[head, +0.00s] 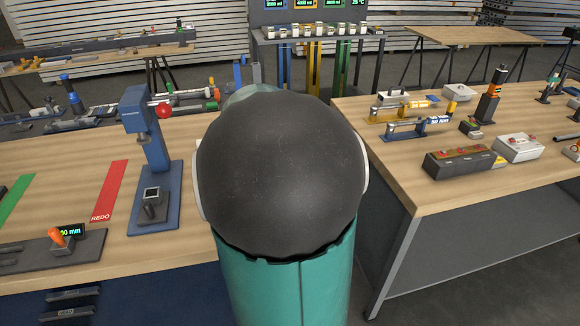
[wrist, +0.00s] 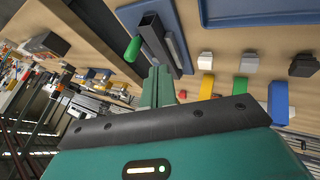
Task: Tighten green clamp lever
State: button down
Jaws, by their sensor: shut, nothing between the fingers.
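The green clamp lever (wrist: 132,49) shows in the wrist view as a short green grip beside a dark square bar (wrist: 152,35) on a blue base. My gripper (wrist: 159,72) is at the lower middle of the wrist view. Its teal fingers are together and hold nothing. The fingertips point toward the clamp and appear just below and right of the green grip. I cannot tell whether they touch the clamp. In the head view my own arm fills the middle, and I cannot make out the clamp or my gripper there.
A blue tray (wrist: 215,12) lies beyond the clamp. Several coloured blocks, including a yellow one (wrist: 207,86) and a blue one (wrist: 279,102), stand to its right. In the head view, a blue press (head: 150,140) stands left and a dark box (head: 460,160) sits on the right bench.

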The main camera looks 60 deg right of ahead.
jog(key=x, duration=0.8)
jog(key=shift+s, duration=0.1)
jog(key=shift+s+d+r, duration=0.1)
jog(key=shift+s+d, duration=1.25)
jog(key=shift+w, duration=0.1)
